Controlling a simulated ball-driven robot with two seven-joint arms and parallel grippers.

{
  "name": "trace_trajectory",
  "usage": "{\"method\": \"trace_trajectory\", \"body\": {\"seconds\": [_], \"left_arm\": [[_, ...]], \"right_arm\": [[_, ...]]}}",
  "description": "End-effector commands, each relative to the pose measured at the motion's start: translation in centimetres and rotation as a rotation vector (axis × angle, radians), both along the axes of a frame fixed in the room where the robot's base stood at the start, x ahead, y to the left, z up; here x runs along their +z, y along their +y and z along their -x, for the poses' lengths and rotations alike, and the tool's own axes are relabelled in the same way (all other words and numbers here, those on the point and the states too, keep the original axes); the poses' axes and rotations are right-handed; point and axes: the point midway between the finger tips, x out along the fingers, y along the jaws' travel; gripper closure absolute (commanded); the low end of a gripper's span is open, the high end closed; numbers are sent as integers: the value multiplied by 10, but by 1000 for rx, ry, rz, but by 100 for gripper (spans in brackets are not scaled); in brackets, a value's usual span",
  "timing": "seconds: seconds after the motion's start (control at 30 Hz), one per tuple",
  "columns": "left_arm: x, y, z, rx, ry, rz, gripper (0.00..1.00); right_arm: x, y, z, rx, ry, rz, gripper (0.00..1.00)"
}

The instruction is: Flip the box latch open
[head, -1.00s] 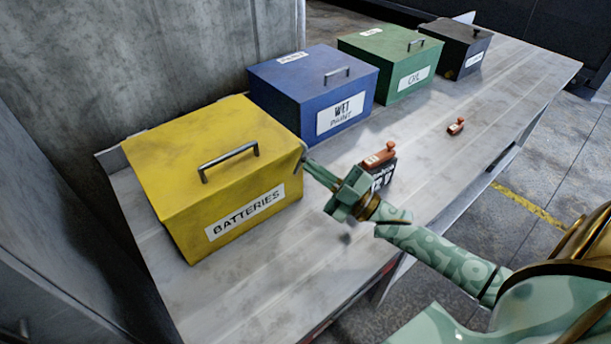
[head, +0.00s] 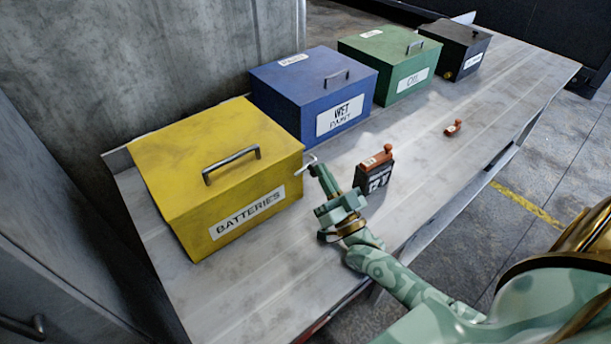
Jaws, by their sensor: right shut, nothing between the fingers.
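The yellow box (head: 175,200) labelled BATTERIES stands at the left end of the metal table, with its lid down and a handle on top. A small grey metal latch (head: 304,164) sticks out at the box's right edge, by the lid seam. My right gripper (head: 314,169) is shut and empty. Its tips are right at the latch's outer end; I cannot tell whether they touch. My left gripper is not in view.
A dark 12 V battery (head: 376,180) with an orange top stands close right of my right gripper. A small orange item (head: 453,128) lies farther back. Blue (head: 345,110), green (head: 410,80) and black (head: 468,65) boxes line the table's back. The table front is clear.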

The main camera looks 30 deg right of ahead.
Motion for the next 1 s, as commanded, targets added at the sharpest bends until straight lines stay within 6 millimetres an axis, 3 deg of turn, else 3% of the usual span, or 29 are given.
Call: {"method": "trace_trajectory", "body": {"seconds": [0.3,0.83,1.0], "left_arm": [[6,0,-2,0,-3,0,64],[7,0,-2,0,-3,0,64],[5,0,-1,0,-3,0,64]], "right_arm": [[-4,-1,0,1,12,-91,100],[-5,-1,0,1,15,-100,100],[-11,-1,9,1,18,-102,100]]}}
